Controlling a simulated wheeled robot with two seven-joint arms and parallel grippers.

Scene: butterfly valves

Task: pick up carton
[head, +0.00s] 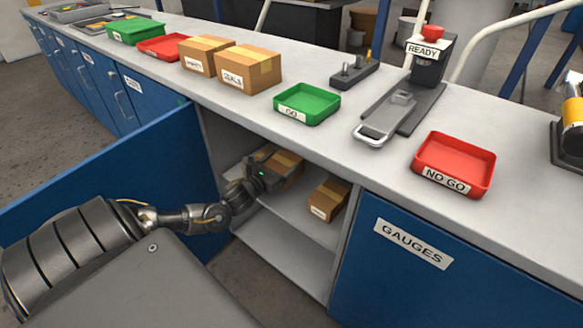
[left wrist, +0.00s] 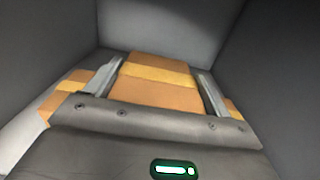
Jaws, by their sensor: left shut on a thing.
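My left gripper (head: 268,171) reaches into the open cabinet under the bench. It is shut on a brown carton (head: 290,167) with a lighter tape band, on the cabinet's shelf (head: 296,223). In the left wrist view the carton (left wrist: 151,91) sits between the two fingers (left wrist: 160,88). I cannot tell whether it is resting on the shelf or lifted. A second carton (head: 328,199) with a white label stands to the right on the shelf. In the left wrist view, parts of other cartons show left (left wrist: 62,98) and right of the gripper. My right gripper is not in view.
The blue cabinet door (head: 110,175) stands open on the left. The benchtop (head: 240,105) above holds two cartons (head: 248,68), a green GO tray (head: 306,104), a red NO GO tray (head: 455,163) and a fixture with a READY label (head: 423,50). A GAUGES door (head: 420,265) is closed at right.

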